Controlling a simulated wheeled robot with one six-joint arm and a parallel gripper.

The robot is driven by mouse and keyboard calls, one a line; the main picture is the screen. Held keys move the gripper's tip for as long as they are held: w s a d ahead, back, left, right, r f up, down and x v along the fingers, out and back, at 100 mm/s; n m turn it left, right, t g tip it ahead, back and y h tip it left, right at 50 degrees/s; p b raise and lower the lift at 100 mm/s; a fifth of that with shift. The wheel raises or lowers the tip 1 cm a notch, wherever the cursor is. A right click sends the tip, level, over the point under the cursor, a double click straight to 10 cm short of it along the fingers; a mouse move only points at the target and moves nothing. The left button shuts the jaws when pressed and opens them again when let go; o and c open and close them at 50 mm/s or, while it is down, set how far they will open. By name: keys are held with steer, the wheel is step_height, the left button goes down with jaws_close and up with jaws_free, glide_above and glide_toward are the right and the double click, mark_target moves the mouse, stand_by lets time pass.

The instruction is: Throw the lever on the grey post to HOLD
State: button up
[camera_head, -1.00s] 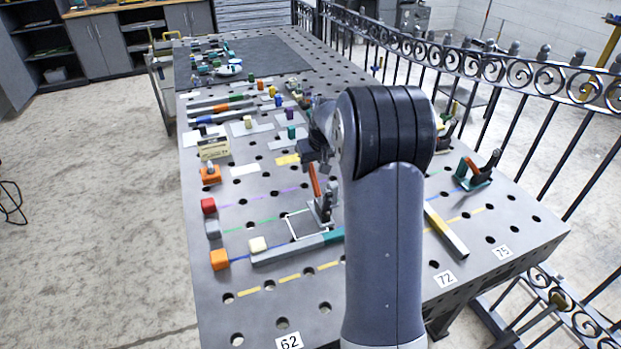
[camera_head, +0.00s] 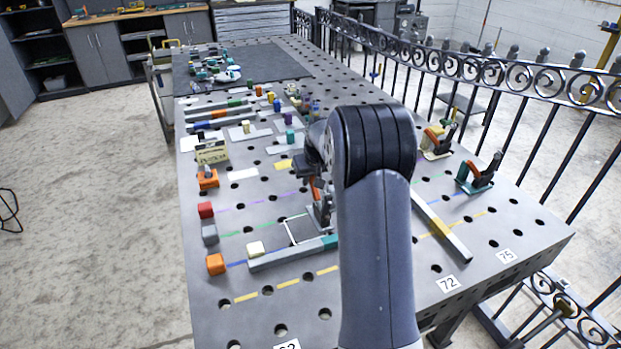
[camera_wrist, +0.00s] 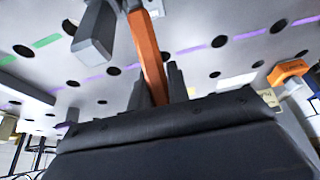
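The grey post (camera_head: 325,210) stands on the table beside a white-outlined square, partly hidden by my arm. Its orange lever (camera_head: 315,188) rises toward my gripper (camera_head: 306,172), which is just above the post. In the wrist view the lever (camera_wrist: 148,55) runs from the grey post (camera_wrist: 93,38) down between the two dark fingertips of my gripper (camera_wrist: 157,88). The fingers stand apart, one on each side of the lever. I cannot tell whether they touch it. No HOLD marking is readable.
Another lever device with a green base (camera_head: 474,184) stands at the right edge. A sign (camera_head: 211,152) and an orange device (camera_head: 207,179) stand at the left. A grey bar (camera_head: 285,256) lies in front of the post.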

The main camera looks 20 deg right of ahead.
mark_target(313, 178)
jaws_close()
steer(key=shift+b, duration=0.65)
steer(key=t+b, duration=0.1)
steer(key=b, duration=0.3)
steer(key=s+r+t+b, duration=0.1)
steer(key=t+b, duration=0.1)
steer(key=b, duration=0.1)
steer(key=s+t+b, duration=0.1)
steer(key=b, duration=0.3)
steer(key=shift+s+r+b, duration=0.2)
steer(key=shift+s+b, duration=0.05)
steer(key=shift+b, duration=0.05)
steer(key=s+r+t+b, duration=0.1)
steer(key=t+b, duration=0.1)
steer(key=b, duration=0.3)
steer(key=shift+s+r, duration=0.1)
steer(key=shift+r, duration=0.1)
steer(key=o, duration=0.5)
jaws_free()
